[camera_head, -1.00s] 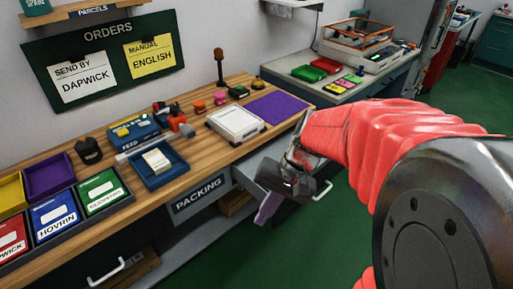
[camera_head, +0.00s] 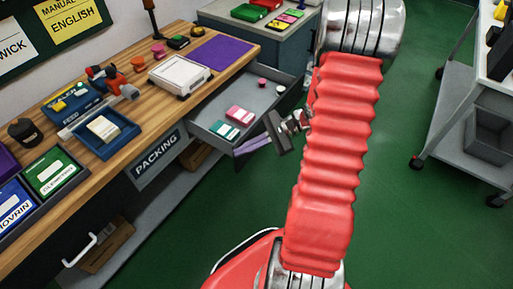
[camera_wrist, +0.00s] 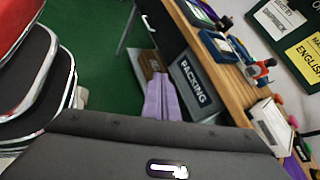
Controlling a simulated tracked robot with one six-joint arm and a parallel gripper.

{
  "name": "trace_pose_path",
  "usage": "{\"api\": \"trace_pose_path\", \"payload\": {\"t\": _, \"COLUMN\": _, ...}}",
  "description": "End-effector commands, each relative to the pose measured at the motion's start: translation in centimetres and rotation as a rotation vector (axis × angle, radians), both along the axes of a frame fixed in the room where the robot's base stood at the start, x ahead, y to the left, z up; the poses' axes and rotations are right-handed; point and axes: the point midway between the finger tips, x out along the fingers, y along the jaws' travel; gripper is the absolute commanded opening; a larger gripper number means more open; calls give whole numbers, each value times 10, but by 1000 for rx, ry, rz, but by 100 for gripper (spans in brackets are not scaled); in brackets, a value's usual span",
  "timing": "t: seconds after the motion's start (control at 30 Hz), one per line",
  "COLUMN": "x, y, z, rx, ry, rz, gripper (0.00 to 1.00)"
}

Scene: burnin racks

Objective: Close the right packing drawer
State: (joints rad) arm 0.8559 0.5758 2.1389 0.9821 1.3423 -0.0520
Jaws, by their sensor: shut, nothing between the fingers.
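The right packing drawer (camera_head: 205,127) is pulled out from the bench, to the right of the PACKING sign, in the head view. Pink and teal cards and small round items lie inside it. My gripper (camera_head: 241,151) is shut and empty, with its lavender fingers together at the drawer's near outer corner. I cannot tell whether the fingers touch the drawer. The wrist view shows the fingers (camera_wrist: 160,98) pointing toward the floor beside the PACKING sign (camera_wrist: 194,82); the drawer is not clear there.
The wooden bench (camera_head: 120,85) holds a white device (camera_head: 180,75), a blue tray (camera_head: 104,133) and a purple mat (camera_head: 222,51). Another drawer handle (camera_head: 80,250) is at lower left. A grey cart (camera_head: 450,125) stands at right. Green floor lies clear between.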

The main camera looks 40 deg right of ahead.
Motion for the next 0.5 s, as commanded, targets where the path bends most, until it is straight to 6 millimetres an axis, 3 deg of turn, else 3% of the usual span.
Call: {"api": "trace_pose_path", "payload": {"t": 0.5, "x": -2, "y": -93, "z": -86, "rx": 368, "ry": 21, "rz": -470, "gripper": 0}}
